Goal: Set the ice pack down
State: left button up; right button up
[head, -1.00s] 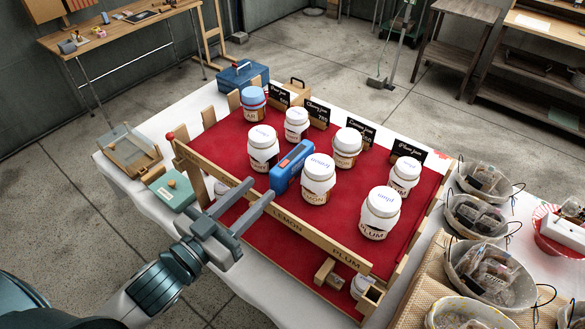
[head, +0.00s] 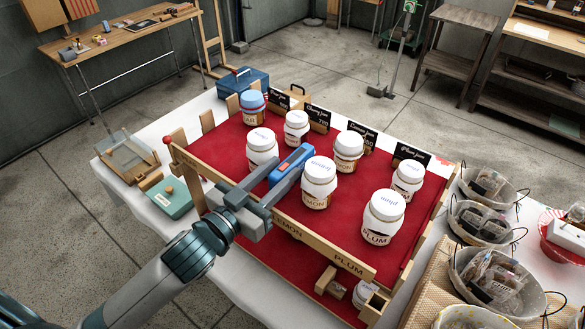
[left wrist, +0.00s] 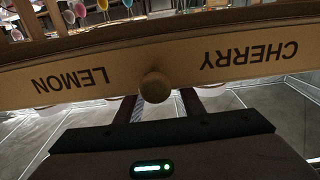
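The ice pack (head: 291,166) is blue with a grey face. It is among the white-lidded jars on the red cloth (head: 335,225), and its near end is partly covered by my left gripper in the head view. My left gripper (head: 284,170) reaches over the wooden rail from the front left, its two grey fingers spread. Its tips look close to the ice pack, but I cannot tell whether they touch it. In the left wrist view the fingers (left wrist: 160,98) are apart below the rail, and I cannot make out the ice pack there. My right gripper is not in view.
The wooden rail (head: 315,237) with fruit names runs along the front of the cloth. Jars such as the plum jar (head: 383,217) and lemon jar (head: 319,183) stand close around. A green box (head: 169,197) lies left, and baskets (head: 493,283) stand right.

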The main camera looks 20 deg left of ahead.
aim_at(292, 159)
pick_arm(q)
jog(key=shift+w+d+r+p, duration=0.1)
jog(key=shift+w+d+p, duration=0.05)
jog(key=shift+w+p, duration=0.25)
jog(key=p+x, duration=0.2)
jog(key=x, duration=0.2)
jog(key=shift+w, duration=0.2)
jog(key=shift+f, duration=0.2)
jog(key=shift+c, duration=0.6)
jog(key=shift+r, duration=0.1)
grip_shut()
